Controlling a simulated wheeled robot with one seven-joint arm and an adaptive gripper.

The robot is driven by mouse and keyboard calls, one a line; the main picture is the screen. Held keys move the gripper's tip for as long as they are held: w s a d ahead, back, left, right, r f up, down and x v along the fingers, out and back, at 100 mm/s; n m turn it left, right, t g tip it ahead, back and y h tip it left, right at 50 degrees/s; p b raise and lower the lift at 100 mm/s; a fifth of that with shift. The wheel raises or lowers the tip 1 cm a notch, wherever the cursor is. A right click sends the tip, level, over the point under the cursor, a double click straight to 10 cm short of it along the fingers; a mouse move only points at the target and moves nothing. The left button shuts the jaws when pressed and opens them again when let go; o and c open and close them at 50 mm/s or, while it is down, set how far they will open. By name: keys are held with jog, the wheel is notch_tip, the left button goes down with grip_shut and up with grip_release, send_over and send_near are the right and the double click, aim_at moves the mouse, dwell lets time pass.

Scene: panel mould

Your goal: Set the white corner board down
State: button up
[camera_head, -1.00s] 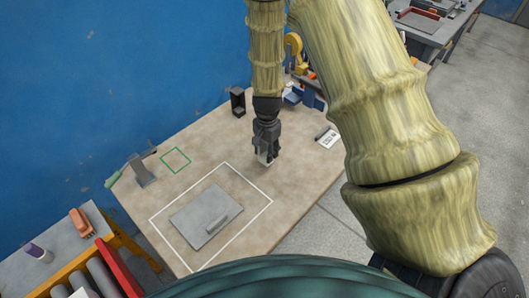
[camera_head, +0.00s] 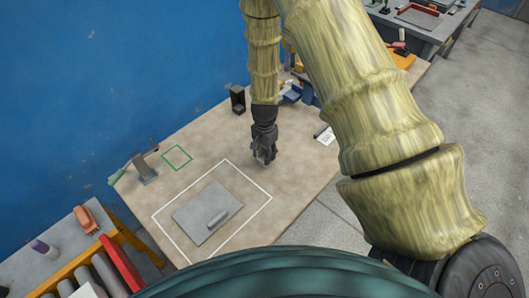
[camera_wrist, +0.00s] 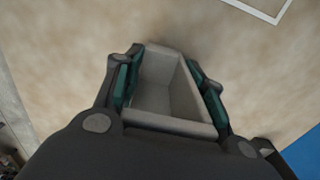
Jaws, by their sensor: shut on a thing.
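My gripper (camera_head: 263,157) is over the bare tabletop, to the right of the white outline. In the wrist view my gripper (camera_wrist: 166,92) is shut on the white corner board (camera_wrist: 168,98), a pale grey-white piece with upright walls, held between the green-lined pads. In the head view the board is mostly hidden by the fingers. I cannot tell whether it touches the table. A white rectangular outline (camera_head: 249,181) on the table surrounds a flat grey panel (camera_head: 193,214) with a small pale bar (camera_head: 218,218) on it.
The wooden-topped table (camera_head: 290,185) is clear around my gripper. A green square outline (camera_head: 177,158), a grey stand (camera_head: 146,170) and a black holder (camera_head: 238,98) are at the left and back. A white card (camera_head: 325,135) lies at the right edge. Blue bins (camera_head: 292,94) stand behind.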

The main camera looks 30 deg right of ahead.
jog(key=o, duration=1.1)
jog(key=shift+c, duration=0.2)
jog(key=shift+r, duration=0.2)
jog(key=shift+r+b, duration=1.55)
jog(key=shift+r, duration=4.35)
